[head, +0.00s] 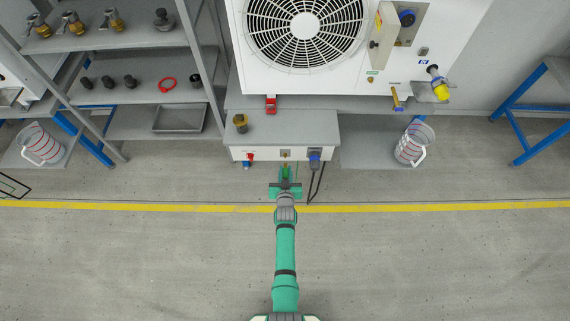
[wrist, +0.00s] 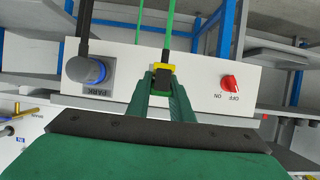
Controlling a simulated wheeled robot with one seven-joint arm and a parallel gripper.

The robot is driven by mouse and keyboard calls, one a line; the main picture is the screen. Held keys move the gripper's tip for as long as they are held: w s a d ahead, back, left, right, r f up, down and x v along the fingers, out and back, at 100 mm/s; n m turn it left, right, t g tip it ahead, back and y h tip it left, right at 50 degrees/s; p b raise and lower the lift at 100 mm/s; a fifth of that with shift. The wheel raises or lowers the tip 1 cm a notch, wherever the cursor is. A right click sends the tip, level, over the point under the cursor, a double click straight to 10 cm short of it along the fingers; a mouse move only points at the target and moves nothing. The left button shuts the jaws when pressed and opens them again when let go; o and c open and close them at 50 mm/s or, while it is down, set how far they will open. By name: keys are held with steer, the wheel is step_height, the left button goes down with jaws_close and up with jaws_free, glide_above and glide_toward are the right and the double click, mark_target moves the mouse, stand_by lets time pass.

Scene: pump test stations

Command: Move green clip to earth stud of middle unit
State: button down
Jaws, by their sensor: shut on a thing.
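My gripper (head: 285,176) is at the front panel of the low white box (head: 270,154), under the middle unit. In the wrist view, its green fingers (wrist: 163,85) are shut on a small yellow-and-black piece with a green lead, which I take to be the green clip (wrist: 163,69). The clip is close to the panel; whether it touches a stud there is hidden by the fingers. The middle unit (head: 365,75) is a white cabinet with a round fan grille. A brass-coloured part (head: 397,98) sits at its lower edge; I cannot tell if it is the earth stud.
A black plug with a blue ring (wrist: 90,70) sits at the PARK label, with black cables. A red OFF/ON switch (wrist: 230,83) is on the same panel. A brass fitting (head: 240,122) stands on the box. Measuring jugs (head: 412,145) stand either side. The floor in front is clear.

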steer(key=shift+s, duration=0.75)
steer(key=shift+s+a+r, duration=0.1)
steer(key=s+r, duration=0.9)
steer(key=s, duration=0.3)
steer(key=shift+r, duration=0.15)
